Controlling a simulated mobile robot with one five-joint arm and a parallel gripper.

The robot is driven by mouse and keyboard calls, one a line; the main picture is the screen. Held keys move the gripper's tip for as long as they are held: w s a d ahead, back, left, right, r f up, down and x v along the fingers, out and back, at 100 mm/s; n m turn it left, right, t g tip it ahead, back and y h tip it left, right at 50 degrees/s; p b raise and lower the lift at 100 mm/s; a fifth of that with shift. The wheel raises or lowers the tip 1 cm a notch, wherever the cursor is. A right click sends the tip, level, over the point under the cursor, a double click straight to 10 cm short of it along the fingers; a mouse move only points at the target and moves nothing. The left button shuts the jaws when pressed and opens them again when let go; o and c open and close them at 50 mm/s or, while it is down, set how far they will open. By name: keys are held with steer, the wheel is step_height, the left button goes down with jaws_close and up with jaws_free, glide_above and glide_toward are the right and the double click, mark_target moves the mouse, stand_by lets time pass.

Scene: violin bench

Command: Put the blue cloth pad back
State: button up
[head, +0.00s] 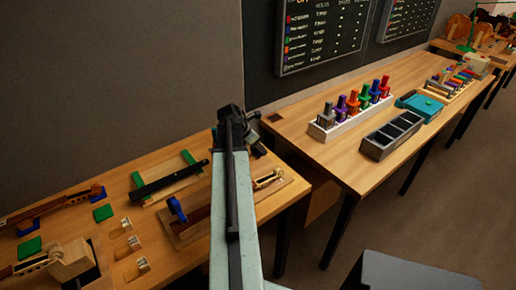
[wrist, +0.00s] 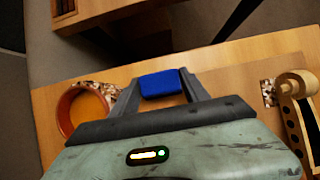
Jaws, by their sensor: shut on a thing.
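My gripper (wrist: 163,88) is shut on the blue cloth pad (wrist: 163,83). The pad is a small, bright blue block between the two dark fingertips in the wrist view, held over or near the wooden bench top (wrist: 230,52); its exact height I cannot tell. In the head view my gripper (head: 236,115) is at the far end of the raised arm, around the gap between the two benches. The pad is not clearly visible there.
An orange-brown round pot (wrist: 68,118) stands left of my gripper, and a violin scroll (wrist: 294,85) lies to the right. The left bench (head: 120,180) holds wooden fixtures and green pads. The right bench (head: 300,125) holds a grey compartment tray (head: 390,137) and a white rack (head: 325,133).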

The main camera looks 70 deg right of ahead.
steer(key=shift+f, duration=0.2)
steer(key=o, duration=1.2)
steer(key=shift+r+p, duration=0.35)
steer(key=shift+r, duration=0.15)
steer(key=p+v, duration=0.9)
steer(key=v, duration=0.2)
steer(key=shift+w+a+r+p, duration=0.1)
steer(key=shift+w+a+p, duration=0.1)
steer(key=shift+p, duration=0.15)
